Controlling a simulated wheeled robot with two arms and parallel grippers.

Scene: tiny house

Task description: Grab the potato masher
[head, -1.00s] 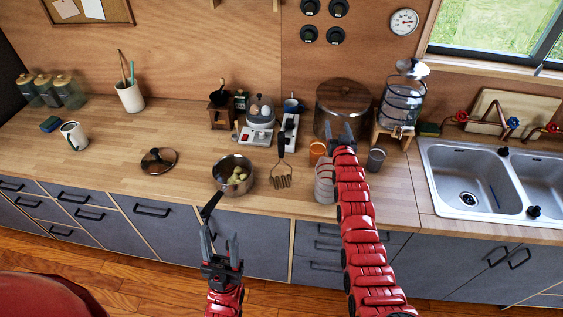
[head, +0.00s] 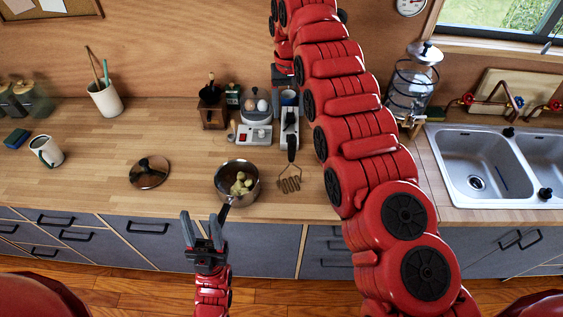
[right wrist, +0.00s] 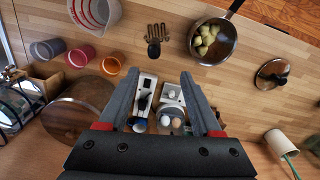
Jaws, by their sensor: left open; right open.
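The potato masher (head: 289,184) is on the wooden counter, right of the pot, with a dark handle and a zigzag wire head. It also shows at the top of the right wrist view (right wrist: 156,33), with its handle foreshortened toward the camera. My right gripper (right wrist: 158,76) is open and empty, beyond the masher on the wall side, above the small appliances. In the head view it is largely hidden behind its own raised red arm. My left gripper (head: 202,216) is open and empty at the counter's front edge, below the pot.
A pot (head: 238,182) of potato pieces stands left of the masher, its handle toward the front. A lid (head: 149,172) lies further left. A scale (head: 254,134), measuring cup (right wrist: 95,12) and several cups surround the masher. The sink (head: 478,168) is at right.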

